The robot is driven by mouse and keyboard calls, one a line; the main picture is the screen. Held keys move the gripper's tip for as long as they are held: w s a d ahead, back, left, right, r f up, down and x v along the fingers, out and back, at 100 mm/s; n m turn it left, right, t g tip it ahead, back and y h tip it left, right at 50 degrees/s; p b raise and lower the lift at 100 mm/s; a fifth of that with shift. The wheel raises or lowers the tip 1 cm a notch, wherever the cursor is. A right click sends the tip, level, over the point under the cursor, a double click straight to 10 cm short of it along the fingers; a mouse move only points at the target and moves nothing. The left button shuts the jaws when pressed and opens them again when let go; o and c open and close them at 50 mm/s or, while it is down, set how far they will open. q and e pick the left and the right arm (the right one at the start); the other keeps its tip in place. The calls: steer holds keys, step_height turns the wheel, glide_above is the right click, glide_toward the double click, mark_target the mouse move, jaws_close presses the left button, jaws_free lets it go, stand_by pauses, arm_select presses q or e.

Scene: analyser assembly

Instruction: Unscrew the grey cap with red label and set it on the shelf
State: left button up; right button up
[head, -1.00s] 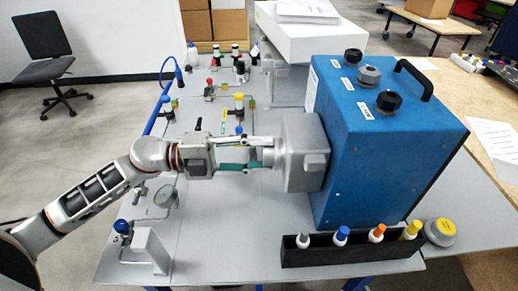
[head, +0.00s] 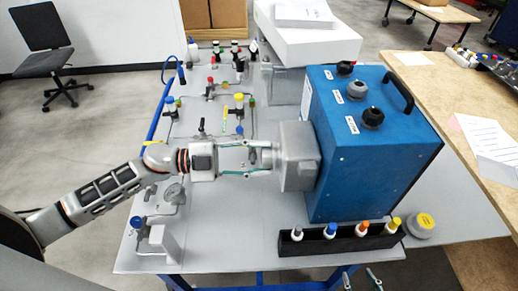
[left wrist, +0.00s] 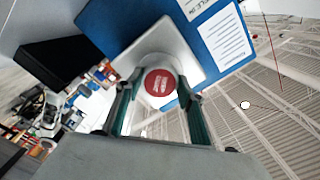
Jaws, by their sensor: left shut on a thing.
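The grey cap with the red label (left wrist: 160,84) shows in the left wrist view, its round red face toward the camera, in front of a grey block (head: 298,157) on the left side of the blue analyser box (head: 375,155). My left gripper (head: 250,158) reaches it level from the left. Its two teal-padded fingers (left wrist: 158,100) are shut on the cap's sides. The cap is mostly hidden by the fingertips in the head view. I cannot tell whether its thread is loose. My right gripper (head: 360,279) shows only its two fingertips at the bottom edge, apart and empty.
A black rack (head: 340,244) with several bottles stands at the front of the table. A yellow-topped round container (head: 421,224) is beside it. Valves and tubing fill the panel at left (head: 215,100). A small white block (head: 160,243) stands at the front left.

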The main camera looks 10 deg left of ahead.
arm_select(q)
steer(key=n, duration=1.6)
steer(key=shift+b, duration=0.3)
arm_select(e)
steer(key=shift+s+d+f, duration=0.2)
steer(key=shift+s+f, duration=0.05)
steer(key=shift+f, duration=0.15)
arm_select(q)
steer(key=o, duration=1.1)
steer(key=shift+c, duration=0.2)
